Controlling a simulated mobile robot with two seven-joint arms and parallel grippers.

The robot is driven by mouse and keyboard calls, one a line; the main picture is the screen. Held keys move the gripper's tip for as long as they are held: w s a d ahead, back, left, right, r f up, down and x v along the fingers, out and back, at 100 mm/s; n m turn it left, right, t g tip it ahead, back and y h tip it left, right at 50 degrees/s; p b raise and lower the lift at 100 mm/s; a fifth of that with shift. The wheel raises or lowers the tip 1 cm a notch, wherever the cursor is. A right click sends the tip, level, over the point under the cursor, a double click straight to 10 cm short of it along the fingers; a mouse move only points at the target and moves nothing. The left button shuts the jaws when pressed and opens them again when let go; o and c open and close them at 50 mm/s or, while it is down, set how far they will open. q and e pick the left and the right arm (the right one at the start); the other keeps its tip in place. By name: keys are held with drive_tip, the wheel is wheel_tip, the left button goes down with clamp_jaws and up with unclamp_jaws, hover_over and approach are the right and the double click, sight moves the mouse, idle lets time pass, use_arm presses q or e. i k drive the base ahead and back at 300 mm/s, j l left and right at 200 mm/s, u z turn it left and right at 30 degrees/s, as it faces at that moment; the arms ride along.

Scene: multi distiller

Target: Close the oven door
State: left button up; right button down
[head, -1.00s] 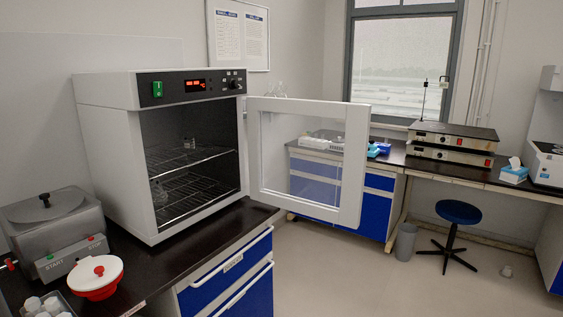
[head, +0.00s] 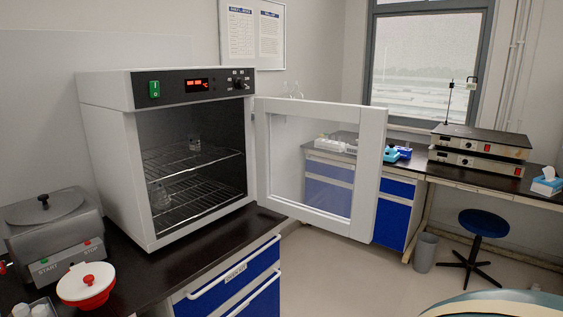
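The oven (head: 110,150) stands on the dark counter at the left, its front facing right. Its door (head: 372,175), a white frame around a clear pane, is hinged at the right side of the opening. The door stands wide open, swung out to the right. The oven's inside is visible, with wire racks (head: 190,160) and small glass vessels on them. Neither gripper shows in the head view. A curved teal and tan surface at the bottom right edge looks like part of my own arm.
A grey water bath (head: 50,235) and a red and white container (head: 86,285) stand on the counter (head: 215,240) left of the oven. Blue drawers (head: 245,285) are below. A blue stool (head: 482,223) and a bin (head: 424,252) stand beyond the door. The floor between is clear.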

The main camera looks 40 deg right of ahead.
sight(319, 164)
drive_tip(key=l+u, duration=0.45)
drive_tip(key=l, duration=0.6)
drive_tip(key=k+l+u, duration=0.1)
drive_tip(key=l, duration=0.45)
drive_tip(key=l+u, duration=0.15)
drive_tip(key=l, duration=0.35)
drive_tip(key=k+l, duration=0.1)
drive_tip(key=l, duration=0.4)
drive_tip(key=k+l, duration=0.1)
drive_tip(key=l, duration=0.4)
drive_tip(key=k+l, duration=0.1)
drive_tip(key=l, duration=0.85)
drive_tip(key=k+l+u, duration=0.1)
drive_tip(key=l, duration=0.4)
drive_tip(key=k+l, duration=0.2)
drive_tip(key=l, duration=0.3)
drive_tip(key=k+j, duration=0.1)
drive_tip(key=j, duration=0.4)
